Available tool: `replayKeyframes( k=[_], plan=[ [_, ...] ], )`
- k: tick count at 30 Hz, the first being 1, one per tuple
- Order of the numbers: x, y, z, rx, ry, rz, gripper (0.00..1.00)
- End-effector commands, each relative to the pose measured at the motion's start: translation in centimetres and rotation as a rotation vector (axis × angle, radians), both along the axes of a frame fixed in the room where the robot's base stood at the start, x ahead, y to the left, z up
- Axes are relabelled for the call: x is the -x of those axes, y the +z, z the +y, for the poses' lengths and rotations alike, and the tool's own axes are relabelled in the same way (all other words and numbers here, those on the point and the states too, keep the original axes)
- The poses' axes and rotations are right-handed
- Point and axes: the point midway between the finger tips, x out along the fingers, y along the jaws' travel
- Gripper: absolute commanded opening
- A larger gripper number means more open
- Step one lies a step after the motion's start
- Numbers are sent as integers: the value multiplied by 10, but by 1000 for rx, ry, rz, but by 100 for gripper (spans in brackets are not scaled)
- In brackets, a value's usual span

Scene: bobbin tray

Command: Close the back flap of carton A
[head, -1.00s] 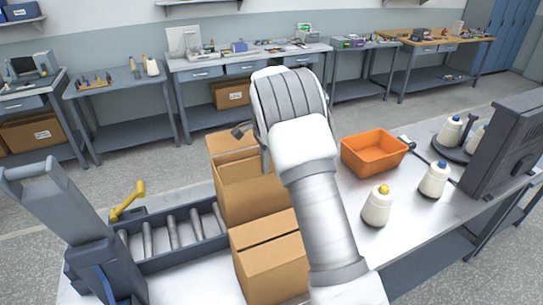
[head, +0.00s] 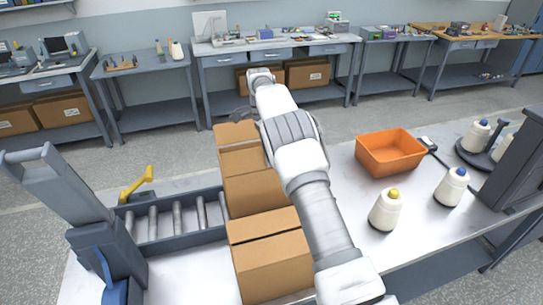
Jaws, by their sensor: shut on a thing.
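Two brown cartons stand in a line on the bench, with no readable letter on either. The farther one (head: 255,195), which I take as carton A, has a back flap (head: 236,134) at its far side, lying tilted; its exact angle is hard to tell. The nearer carton (head: 272,270) has its top flaps down, with a narrow seam between them. My gripper (head: 243,115) is a small dark shape at the flap's far edge, left of my arm. It is shut at the flap; its fingertips are mostly hidden.
A roller conveyor (head: 180,238) with a yellow handle (head: 137,184) lies left of the cartons. An orange bin (head: 390,152) and white bobbins (head: 385,210) stand to the right. The bench (head: 345,210) is clear between my arm and the bobbins. Other workbenches are far behind.

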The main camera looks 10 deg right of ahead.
Motion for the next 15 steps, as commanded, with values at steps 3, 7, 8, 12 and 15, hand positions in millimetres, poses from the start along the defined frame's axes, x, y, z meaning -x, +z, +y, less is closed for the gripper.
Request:
replayKeyframes(
  k=[3,7,8,12,15],
  plan=[
    [0,-1,2,2,0,15,0],
    [0,-1,4,4,0,27,0],
    [0,-1,4,5,0,29,0],
    [0,-1,4,5,0,33,0],
    [0,-1,4,6,0,35,0]
  ],
)
